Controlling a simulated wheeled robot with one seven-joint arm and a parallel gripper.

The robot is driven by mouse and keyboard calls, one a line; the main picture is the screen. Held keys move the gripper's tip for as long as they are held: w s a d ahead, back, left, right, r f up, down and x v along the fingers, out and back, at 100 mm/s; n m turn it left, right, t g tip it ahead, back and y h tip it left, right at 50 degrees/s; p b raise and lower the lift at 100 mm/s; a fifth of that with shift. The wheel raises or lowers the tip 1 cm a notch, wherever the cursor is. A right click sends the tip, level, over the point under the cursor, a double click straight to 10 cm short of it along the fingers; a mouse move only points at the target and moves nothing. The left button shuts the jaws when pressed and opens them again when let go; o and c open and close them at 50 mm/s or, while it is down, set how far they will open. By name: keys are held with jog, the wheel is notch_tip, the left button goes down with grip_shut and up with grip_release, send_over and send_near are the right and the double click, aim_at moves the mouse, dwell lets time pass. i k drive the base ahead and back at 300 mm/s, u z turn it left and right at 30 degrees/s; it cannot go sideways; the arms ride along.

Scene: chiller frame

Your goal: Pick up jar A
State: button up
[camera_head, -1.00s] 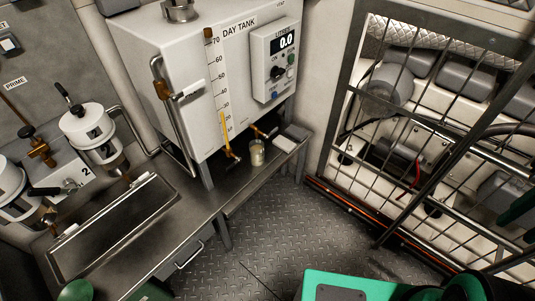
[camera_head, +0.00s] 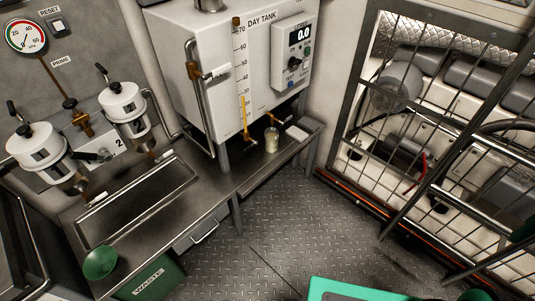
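A small jar (camera_head: 271,140) with a pale cream body stands upright on the metal shelf under the white day tank, close to a brass tap. I cannot read a letter on it, so I cannot tell for sure that it is jar A. My gripper is not in view. Green parts at the bottom right look like my own body.
The day tank (camera_head: 225,75) overhangs the shelf. A steel sink bench (camera_head: 190,215) with a green bowl (camera_head: 100,263) stands left, with a green waste bin (camera_head: 152,281) below. White filter canisters (camera_head: 124,101) stand behind. A barred cage (camera_head: 440,130) is at right. Patterned floor (camera_head: 285,225) is clear.

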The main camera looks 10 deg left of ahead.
aim_at(271, 134)
jog(key=k, duration=0.95)
jog(key=u, duration=0.3)
jog(key=i, duration=1.5)
jog(key=z, duration=0.05)
